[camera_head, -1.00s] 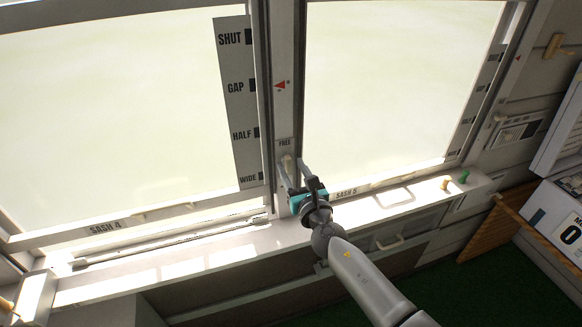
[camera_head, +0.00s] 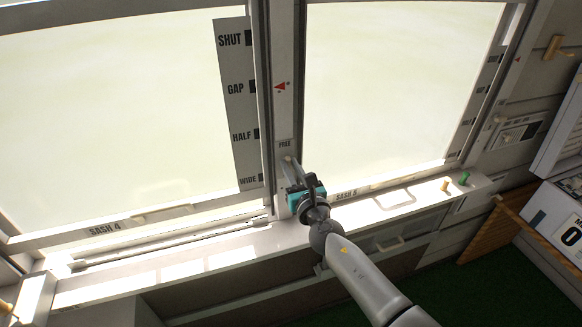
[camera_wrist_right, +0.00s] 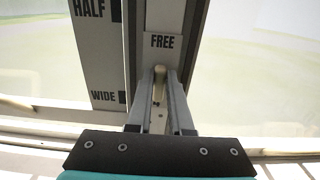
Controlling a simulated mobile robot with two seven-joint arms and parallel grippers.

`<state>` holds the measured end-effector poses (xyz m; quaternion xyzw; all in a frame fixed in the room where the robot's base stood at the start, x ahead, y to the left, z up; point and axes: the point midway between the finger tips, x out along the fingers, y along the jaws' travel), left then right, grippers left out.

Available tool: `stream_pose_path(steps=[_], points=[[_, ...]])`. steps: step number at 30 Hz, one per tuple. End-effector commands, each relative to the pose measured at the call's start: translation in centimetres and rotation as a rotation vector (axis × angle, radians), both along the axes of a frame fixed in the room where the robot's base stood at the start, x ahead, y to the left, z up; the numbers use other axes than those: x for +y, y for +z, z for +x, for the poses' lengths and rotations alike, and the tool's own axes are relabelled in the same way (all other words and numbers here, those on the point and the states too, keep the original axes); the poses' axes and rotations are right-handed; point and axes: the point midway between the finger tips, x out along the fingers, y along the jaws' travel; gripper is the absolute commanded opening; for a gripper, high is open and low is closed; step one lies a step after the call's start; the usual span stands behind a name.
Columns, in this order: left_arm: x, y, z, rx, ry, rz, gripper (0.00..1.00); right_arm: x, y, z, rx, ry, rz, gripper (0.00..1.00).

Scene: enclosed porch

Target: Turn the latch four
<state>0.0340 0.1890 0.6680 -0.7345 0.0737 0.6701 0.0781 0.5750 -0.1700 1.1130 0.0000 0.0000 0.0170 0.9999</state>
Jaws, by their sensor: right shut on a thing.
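The latch (camera_wrist_right: 159,86) is a small cream handle on the white post between sash 4 and sash 5, just below the FREE label (camera_wrist_right: 163,42). The same label shows in the head view (camera_head: 285,144). My right gripper (camera_head: 291,163), with its teal body, reaches up to the post from below. In the right wrist view its two grey fingers (camera_wrist_right: 160,80) are closed on the latch handle, one on each side. The fingers hide much of the latch in the head view. My left gripper is not in view.
A scale plate (camera_head: 237,108) reads SHUT, GAP, HALF, WIDE, left of the post. A red arrow (camera_head: 282,86) is on the post. A long rod (camera_head: 170,241) lies along the sill at left. Yellow and green pegs (camera_head: 463,178) stand at the sill's right end.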

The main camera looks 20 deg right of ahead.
Motion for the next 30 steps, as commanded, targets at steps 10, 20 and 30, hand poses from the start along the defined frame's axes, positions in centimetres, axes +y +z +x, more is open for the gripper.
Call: stream_pose_path(steps=[10, 20, 30], points=[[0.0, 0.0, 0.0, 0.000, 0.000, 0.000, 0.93, 0.0, 0.0, 0.0, 0.000, 0.000, 0.001, 0.00], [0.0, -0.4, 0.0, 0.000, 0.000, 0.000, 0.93, -0.1, -0.1, 0.0, 0.003, 0.000, 0.095, 0.00], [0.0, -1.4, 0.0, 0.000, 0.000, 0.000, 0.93, -0.5, -0.2, 0.0, 0.013, 0.000, 0.376, 0.00]])
